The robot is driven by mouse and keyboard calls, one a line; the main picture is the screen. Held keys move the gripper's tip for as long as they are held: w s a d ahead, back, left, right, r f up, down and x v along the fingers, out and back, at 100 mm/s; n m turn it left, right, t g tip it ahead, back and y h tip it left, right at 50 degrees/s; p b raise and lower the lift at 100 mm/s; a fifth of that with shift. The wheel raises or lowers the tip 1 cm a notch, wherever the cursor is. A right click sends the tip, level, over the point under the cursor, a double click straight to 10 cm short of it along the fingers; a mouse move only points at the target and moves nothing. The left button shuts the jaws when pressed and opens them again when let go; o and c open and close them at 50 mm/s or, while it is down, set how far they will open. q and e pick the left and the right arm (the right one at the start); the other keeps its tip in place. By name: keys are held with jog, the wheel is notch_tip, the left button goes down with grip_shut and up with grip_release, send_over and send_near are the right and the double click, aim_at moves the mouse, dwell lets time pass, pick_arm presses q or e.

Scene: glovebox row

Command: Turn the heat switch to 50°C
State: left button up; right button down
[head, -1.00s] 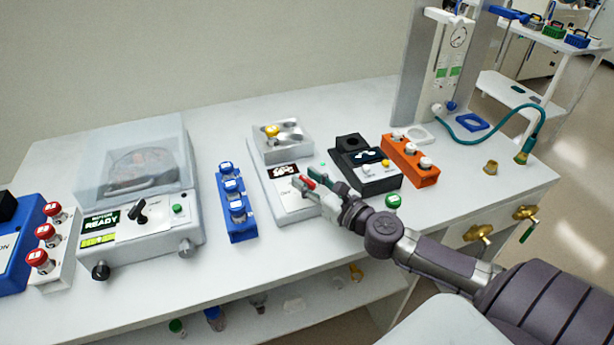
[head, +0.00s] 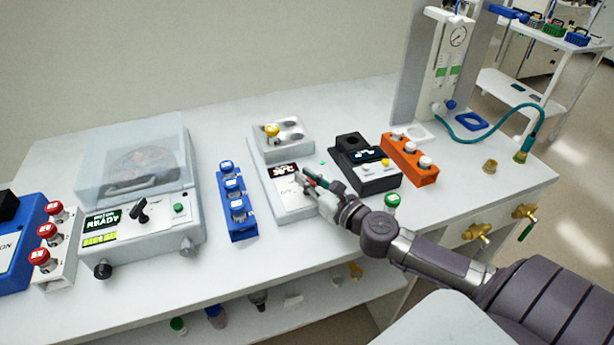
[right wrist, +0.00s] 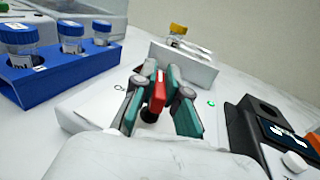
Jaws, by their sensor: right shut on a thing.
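The heating block (head: 291,200) is a light grey unit with a small dark display (head: 283,169) on its sloped front and a raised block (head: 287,148) behind. Its red switch lever (head: 311,182) is partly hidden by my right gripper (head: 318,182). In the right wrist view the red lever (right wrist: 158,92) stands between the teal-padded fingers of my right gripper (right wrist: 160,100), which is shut on it. The display text is too small to read surely, and the dial marks are hidden. My left gripper is out of view.
A blue rack (head: 236,205) of capped tubes stands left of the heating block. A black device (head: 367,172) and an orange rack (head: 412,163) stand close on the right. A green-capped tube (head: 392,200) is by my right wrist. A centrifuge (head: 145,225) is farther left.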

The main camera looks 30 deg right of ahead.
jog(key=m+h+p, duration=0.1)
jog(key=h+p, duration=0.1)
jog(key=m+h+p, duration=0.1)
jog(key=p, duration=0.1)
jog(key=shift+r+m+h, duration=0.3)
jog(key=shift+r+h, duration=0.05)
jog(key=shift+h, duration=0.05)
jog(key=h, duration=0.1)
jog(key=m+h+p, duration=0.1)
jog(key=shift+f+m+h, duration=0.2)
jog(key=shift+m+h, duration=0.1)
jog(key=shift+h, duration=0.1)
jog(key=m+g+h, duration=0.1)
jog(key=m+h, duration=0.1)
jog(key=h, duration=0.1)
jog(key=shift+f, duration=0.15)
jog(key=shift+d+m+g+h+b, duration=0.1)
jog(key=shift+m+g+h+b, duration=0.2)
jog(key=shift+m+g+h, duration=1)
jog(key=shift+h, duration=0.3)
jog(key=c, duration=1.2)
grip_release()
